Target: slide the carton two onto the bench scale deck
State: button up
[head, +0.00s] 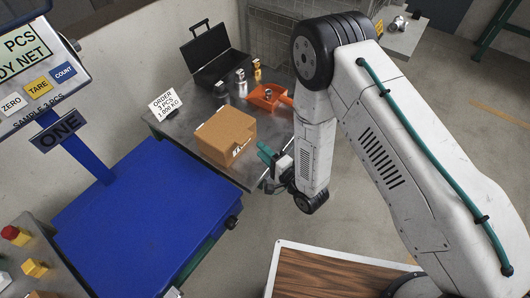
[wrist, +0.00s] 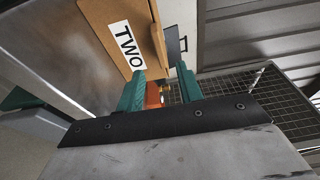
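The carton two (head: 225,136) is a closed brown box on the grey metal table, near its front edge. Its white label reading TWO (wrist: 124,45) shows large at the upper left of the wrist view. The bench scale deck (head: 140,220) is a flat, bare blue plate left of and nearer than the table. My gripper (head: 265,153) has teal fingers and is just right of the carton. In the wrist view my gripper (wrist: 161,85) has its fingers apart, with no object clearly held between them. The carton appears beside the left finger; whether they touch is unclear.
On the table (head: 178,133) are an open black case (head: 215,62), small metal parts, an orange scoop (head: 268,97) and an order card (head: 163,104). The scale's display (head: 40,70) and ONE plate (head: 59,135) rise at the deck's left. A wood-topped surface (head: 330,275) is at the bottom.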

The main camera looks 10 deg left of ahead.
jog(key=x, duration=0.7)
jog(key=shift+w+a, duration=0.15)
jog(key=shift+a, duration=0.05)
grip_shut()
jog(key=shift+s+a, duration=2.35)
jog(key=shift+s, duration=3.4)
jog(key=shift+s+a, duration=2.35)
jog(key=shift+s, duration=3.4)
jog(key=shift+s+a, duration=2.4)
jog(key=shift+s, duration=3.5)
grip_release()
